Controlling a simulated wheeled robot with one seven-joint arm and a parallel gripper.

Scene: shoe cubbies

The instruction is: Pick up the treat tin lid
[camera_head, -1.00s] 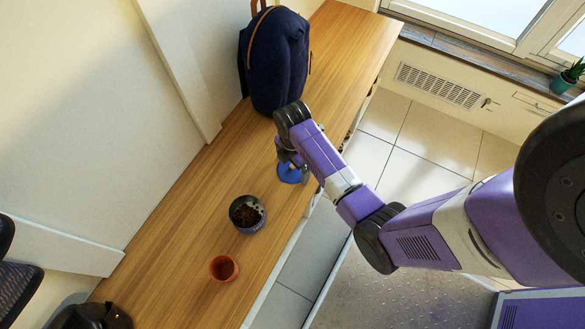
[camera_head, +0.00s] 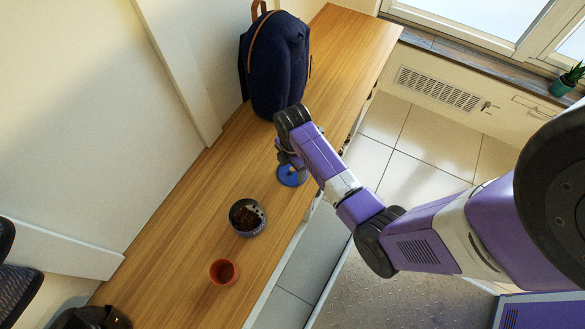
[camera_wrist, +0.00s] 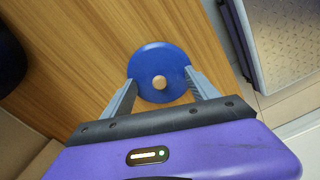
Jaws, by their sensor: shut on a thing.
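The treat tin lid is a round blue disc (camera_wrist: 160,58) with a pale wooden knob in its middle, seen in the wrist view. In the head view the lid (camera_head: 291,177) shows partly under my gripper, near the bench's right edge. My gripper (camera_wrist: 161,78) is shut on the lid, with one finger at each side of it. I cannot tell whether the lid touches the bench or is slightly above it. The open tin (camera_head: 247,233), with dark brown pieces inside, stands on the bench, below and left of the lid in the head view.
A dark blue backpack (camera_head: 277,70) stands upright against the wall, close to my gripper. A dark object (camera_head: 90,317) lies at the bench's lower end. Bare bench lies right of the backpack.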

